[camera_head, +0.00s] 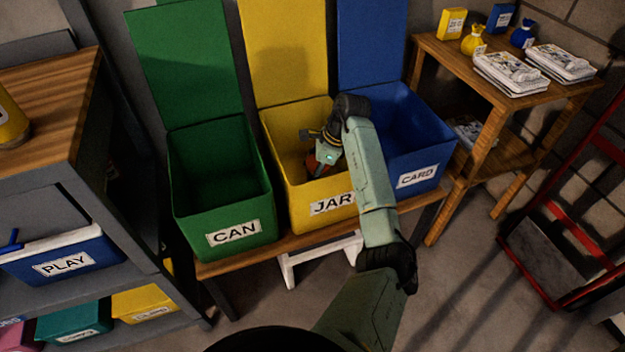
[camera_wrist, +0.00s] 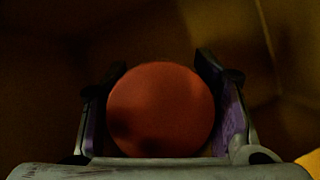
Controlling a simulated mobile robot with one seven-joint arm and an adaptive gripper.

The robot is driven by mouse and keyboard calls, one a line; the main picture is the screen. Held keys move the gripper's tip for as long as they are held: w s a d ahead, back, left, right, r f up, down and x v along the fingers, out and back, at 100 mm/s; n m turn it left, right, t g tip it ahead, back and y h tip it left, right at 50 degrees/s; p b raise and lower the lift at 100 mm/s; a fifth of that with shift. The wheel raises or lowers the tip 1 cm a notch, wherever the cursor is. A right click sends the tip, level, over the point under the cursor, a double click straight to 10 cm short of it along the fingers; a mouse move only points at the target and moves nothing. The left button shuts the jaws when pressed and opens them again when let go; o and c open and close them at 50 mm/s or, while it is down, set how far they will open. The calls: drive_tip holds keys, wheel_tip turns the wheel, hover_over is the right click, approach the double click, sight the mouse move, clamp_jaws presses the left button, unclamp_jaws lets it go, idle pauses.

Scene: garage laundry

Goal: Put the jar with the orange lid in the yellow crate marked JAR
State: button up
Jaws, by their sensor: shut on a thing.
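The yellow crate (camera_head: 332,207) marked JAR stands open in the middle of three crates on a wooden bench. My gripper (camera_head: 322,165) reaches down inside it, its tip below the rim. In the wrist view the round orange lid (camera_wrist: 160,108) of the jar sits between the two fingers of my gripper (camera_wrist: 162,110), and they are shut on it. In the head view a bit of the orange lid (camera_head: 318,170) shows under the gripper. The jar's body is hidden below the lid. I cannot tell whether it touches the crate floor.
A green crate (camera_head: 225,222) marked CAN stands to the left and a blue crate (camera_head: 418,165) marked CARD to the right. Their lids stand open behind. A small wooden table (camera_head: 440,50) with bags and packets is at the right. A shelf unit (camera_head: 60,120) is at the left.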

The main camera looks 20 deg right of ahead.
drive_tip(key=shift+f, duration=1.95)
drive_tip(key=shift+f, duration=0.3)
drive_tip(key=o, duration=1.4)
drive_tip(key=shift+r, duration=0.35)
drive_tip(key=b+v, duration=0.1)
drive_tip(key=v, duration=1.1)
